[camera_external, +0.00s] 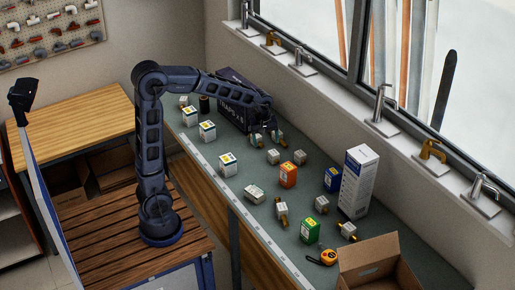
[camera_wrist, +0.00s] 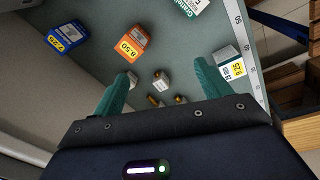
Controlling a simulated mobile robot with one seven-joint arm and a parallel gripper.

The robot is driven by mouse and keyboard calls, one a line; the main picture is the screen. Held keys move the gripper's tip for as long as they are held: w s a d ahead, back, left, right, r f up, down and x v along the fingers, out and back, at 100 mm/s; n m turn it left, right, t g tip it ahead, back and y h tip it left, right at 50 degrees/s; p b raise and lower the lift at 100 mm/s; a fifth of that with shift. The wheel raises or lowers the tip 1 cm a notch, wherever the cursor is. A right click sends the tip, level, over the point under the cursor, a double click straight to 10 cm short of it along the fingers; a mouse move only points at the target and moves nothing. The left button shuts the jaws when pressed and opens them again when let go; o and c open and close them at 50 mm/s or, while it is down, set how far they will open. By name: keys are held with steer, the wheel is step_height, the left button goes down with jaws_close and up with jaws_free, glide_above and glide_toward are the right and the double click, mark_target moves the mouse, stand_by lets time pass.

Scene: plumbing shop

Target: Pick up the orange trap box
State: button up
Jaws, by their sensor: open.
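The orange trap box (camera_external: 288,175) stands on the green bench top among small white boxes. In the wrist view the orange box (camera_wrist: 131,43) shows its 8.50 label and lies up and to the left, beyond the left fingertip. My gripper (camera_external: 266,137) is over the bench behind and to the left of the orange box in the external view, apart from it. Its teal fingers are spread wide in the wrist view (camera_wrist: 163,75), with nothing held between them. A small white-grey fitting (camera_wrist: 161,80) shows in the gap, beyond the fingers.
A blue box (camera_external: 332,179) and a tall white carton (camera_external: 357,182) stand right of the orange box. A green box (camera_external: 310,230), a tape measure (camera_external: 328,257) and an open cardboard box (camera_external: 375,262) are nearer the front. A dark box (camera_external: 232,93) stands behind my arm.

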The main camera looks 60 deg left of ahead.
mark_target(289, 165)
steer(key=w+f+n, duration=0.2)
steer(key=w+f, duration=0.1)
steer(key=f, duration=0.1)
steer(key=w+d+f+n+g, duration=0.1)
steer(key=w+f+n, duration=0.1)
steer(key=w+f, duration=0.2)
steer(key=w+d+f+n, duration=0.1)
steer(key=w+f+n, duration=0.1)
steer(key=w+f, duration=0.2)
steer(key=shift+w+f, duration=0.15)
steer(key=shift+w, duration=0.1)
steer(key=shift+w+f, duration=0.1)
steer(key=shift+f, duration=0.2)
step_height(289, 165, down, 5)
steer(key=shift+f, duration=0.15)
steer(key=shift+s+d+f, duration=0.15)
steer(key=shift+s+f, duration=0.05)
steer(key=shift+f, duration=1.1)
steer(key=shift+s+d+f, duration=0.1)
steer(key=shift+s+f, duration=0.05)
steer(key=shift+f, duration=1.15)
steer(key=c, duration=1.2)
steer(key=shift+r, duration=0.15)
